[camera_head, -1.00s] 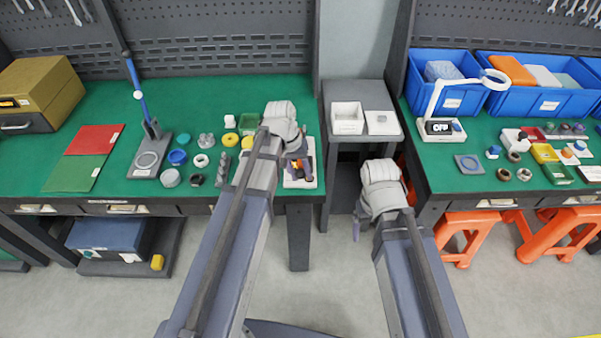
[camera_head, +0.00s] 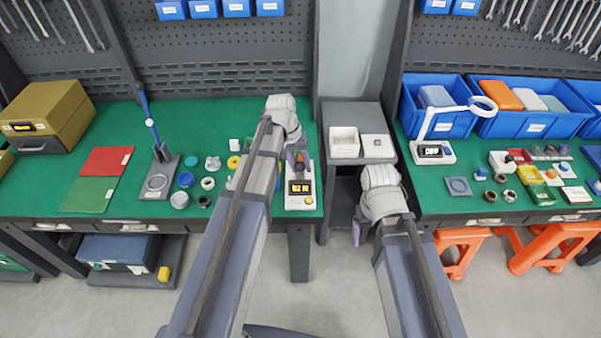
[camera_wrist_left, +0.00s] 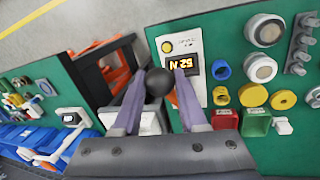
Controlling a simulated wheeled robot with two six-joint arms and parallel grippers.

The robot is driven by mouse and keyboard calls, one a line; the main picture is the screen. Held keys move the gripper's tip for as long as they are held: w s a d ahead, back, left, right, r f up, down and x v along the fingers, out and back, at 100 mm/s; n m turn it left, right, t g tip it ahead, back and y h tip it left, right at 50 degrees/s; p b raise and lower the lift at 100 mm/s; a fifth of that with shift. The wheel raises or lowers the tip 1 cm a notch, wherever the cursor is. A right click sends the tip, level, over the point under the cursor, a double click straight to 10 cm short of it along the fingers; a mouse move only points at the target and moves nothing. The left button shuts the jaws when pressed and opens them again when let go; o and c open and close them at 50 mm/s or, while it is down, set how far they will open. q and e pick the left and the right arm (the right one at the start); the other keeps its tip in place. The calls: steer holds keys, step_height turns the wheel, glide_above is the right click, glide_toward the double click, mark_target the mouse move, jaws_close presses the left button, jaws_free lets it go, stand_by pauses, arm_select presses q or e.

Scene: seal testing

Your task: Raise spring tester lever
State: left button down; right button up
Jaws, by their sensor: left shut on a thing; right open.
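The spring tester (camera_head: 303,203) is a white unit with a lit yellow display at the front edge of the left green bench. In the left wrist view the tester (camera_wrist_left: 183,43) shows a lit reading in N and a yellow button. A black ball knob (camera_wrist_left: 159,82), the lever's end, sits between the fingertips of my left gripper (camera_wrist_left: 158,80), which is shut on it. In the head view my left gripper (camera_head: 297,160) is over the tester's back part, and my arm hides most of the lever. My right gripper (camera_head: 358,230) hangs open and empty by the small grey stand, partly hidden by its wrist.
Several small round parts (camera_head: 180,200) lie left of my left arm. A stand with a blue lever (camera_head: 150,122) is farther left. White boxes (camera_head: 345,143) sit on the grey stand between benches. Blue bins (camera_head: 535,122) and a lamp (camera_head: 436,118) occupy the right bench.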

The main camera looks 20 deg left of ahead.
arm_select(q)
steer(key=w+a+r+p, duration=0.3)
steer(key=w+r, duration=0.1)
steer(key=w, duration=0.6)
steer(key=w+a+r+p, duration=0.3)
steer(key=w+r, duration=0.1)
steer(key=w, duration=0.7)
steer(key=shift+w+a, duration=0.15)
steer(key=shift+w, duration=0.1)
steer(key=shift+p, duration=0.3)
steer(key=shift+c, duration=2.3)
jaws_free()
steer(key=shift+w+f, duration=0.1)
steer(key=p+v, duration=0.7)
steer(key=v, duration=0.1)
steer(key=shift+p, duration=0.3)
